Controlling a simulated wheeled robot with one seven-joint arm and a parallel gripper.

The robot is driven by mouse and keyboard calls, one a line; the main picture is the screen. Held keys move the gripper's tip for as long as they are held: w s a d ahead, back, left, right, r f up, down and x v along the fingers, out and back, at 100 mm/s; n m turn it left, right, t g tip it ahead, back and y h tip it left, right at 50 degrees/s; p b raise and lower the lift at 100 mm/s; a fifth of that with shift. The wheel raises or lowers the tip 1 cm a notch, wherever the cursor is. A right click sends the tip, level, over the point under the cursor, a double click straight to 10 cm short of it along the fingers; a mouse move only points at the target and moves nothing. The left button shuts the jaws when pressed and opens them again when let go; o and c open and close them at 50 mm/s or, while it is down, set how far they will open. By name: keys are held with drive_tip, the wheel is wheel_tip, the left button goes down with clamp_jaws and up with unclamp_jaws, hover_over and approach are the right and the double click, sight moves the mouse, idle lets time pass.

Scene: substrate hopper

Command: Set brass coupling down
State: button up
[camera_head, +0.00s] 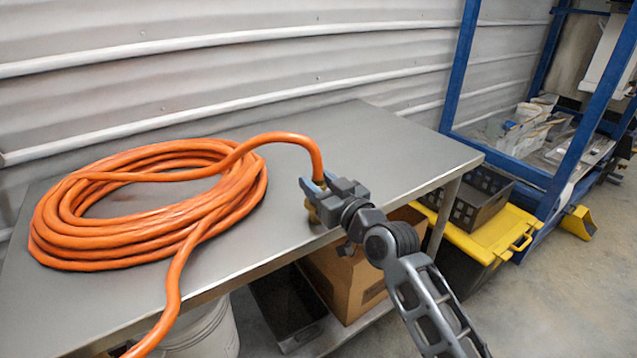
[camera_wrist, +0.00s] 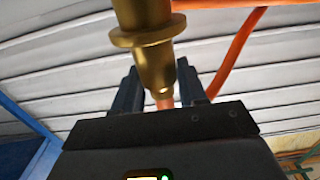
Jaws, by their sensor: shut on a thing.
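The brass coupling (camera_wrist: 152,50) is on the end of the orange hose (camera_head: 318,158). My gripper (camera_head: 312,188) is shut on the coupling near the front edge of the grey metal table (camera_head: 375,140). In the wrist view the coupling stands between the two dark fingers of my gripper (camera_wrist: 160,88), its flanged end away from the hose. In the head view only a little brass shows below the fingers, the rest hidden by my gripper. I cannot tell whether the coupling touches the tabletop.
The coiled orange hose (camera_head: 75,235) covers the table's left side, and one run drops over the front edge. The tabletop's right and back are clear. A cardboard box (camera_head: 345,280) and black bin (camera_head: 285,305) sit below. A yellow-lidded tote (camera_head: 487,240) stands at right.

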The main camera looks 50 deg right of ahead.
drive_tip(key=shift+f, duration=0.15)
drive_tip(key=o, duration=1.2)
drive_tip(key=shift+r, duration=0.2)
drive_tip(key=b+v, duration=0.2)
drive_tip(key=v, duration=1)
drive_tip(key=s+a+f+n+g+y, duration=0.1)
drive_tip(key=s+a, duration=0.5)
drive_tip(key=s, duration=0.2)
drive_tip(key=s+a+f+n+y, duration=0.1)
drive_tip(key=s+a+f+y, duration=0.1)
drive_tip(key=s+a, duration=0.5)
drive_tip(key=s+a+f+n+g+y, duration=0.1)
drive_tip(key=s+a+y, duration=0.1)
drive_tip(key=s+a, duration=0.4)
drive_tip(key=shift+s+a+f+g, duration=0.15)
drive_tip(key=shift+s, duration=1.05)
drive_tip(key=shift+s+a+f+g, duration=0.15)
drive_tip(key=shift+s, duration=1.05)
